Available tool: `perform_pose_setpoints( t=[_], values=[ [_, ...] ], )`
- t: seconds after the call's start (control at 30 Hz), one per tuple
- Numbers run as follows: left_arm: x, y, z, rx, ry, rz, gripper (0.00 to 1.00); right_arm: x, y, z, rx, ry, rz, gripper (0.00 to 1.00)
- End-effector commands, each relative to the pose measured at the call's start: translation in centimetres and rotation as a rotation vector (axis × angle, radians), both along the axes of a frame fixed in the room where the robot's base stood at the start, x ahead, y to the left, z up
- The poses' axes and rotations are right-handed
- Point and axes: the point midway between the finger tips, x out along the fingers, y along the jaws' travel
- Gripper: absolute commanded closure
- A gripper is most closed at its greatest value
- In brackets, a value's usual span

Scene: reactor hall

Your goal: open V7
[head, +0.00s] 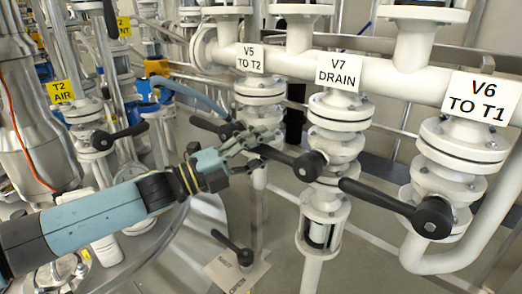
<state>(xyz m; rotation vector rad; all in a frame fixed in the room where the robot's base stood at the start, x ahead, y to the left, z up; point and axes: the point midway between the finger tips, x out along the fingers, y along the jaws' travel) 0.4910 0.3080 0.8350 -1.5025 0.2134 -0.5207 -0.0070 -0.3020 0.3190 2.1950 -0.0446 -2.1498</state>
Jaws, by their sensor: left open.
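The V7 valve (335,125) is white and flanged, under a sign reading "V7 DRAIN" (338,71). Its black lever (293,160) runs left from a round hub, its tip slightly higher than the hub. My left gripper (262,143) comes in from the left and is open, with its fingers at the lever's left end. The fingers partly overlap the lever tip, and I cannot tell whether they touch it or lie around it. My right gripper is not in view.
The V6 lever (390,203) is close on the right, and the V5 lever (212,127) lies just behind my left gripper. Another black lever (232,248) is below. A white horizontal pipe (390,80) crosses above. Tanks and pipes with yellow signs (61,91) crowd the left.

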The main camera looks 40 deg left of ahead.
Motion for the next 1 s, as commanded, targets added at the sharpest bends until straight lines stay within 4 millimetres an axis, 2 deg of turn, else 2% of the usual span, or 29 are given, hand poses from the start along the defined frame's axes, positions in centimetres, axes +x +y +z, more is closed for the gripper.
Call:
perform_pose_setpoints(
  t=[0.27,0.63,1.0],
  values=[
    [0.22,-0.09,0.03,-0.001,0.001,0.001,0.55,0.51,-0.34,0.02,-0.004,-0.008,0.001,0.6],
    [0.2,-0.06,-0.01,0.001,0.002,0.001,1.0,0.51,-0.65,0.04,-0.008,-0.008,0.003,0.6],
    [0.18,-0.05,-0.09,0.001,0.003,0.001,1.0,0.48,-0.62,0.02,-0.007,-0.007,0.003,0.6]
  ],
)
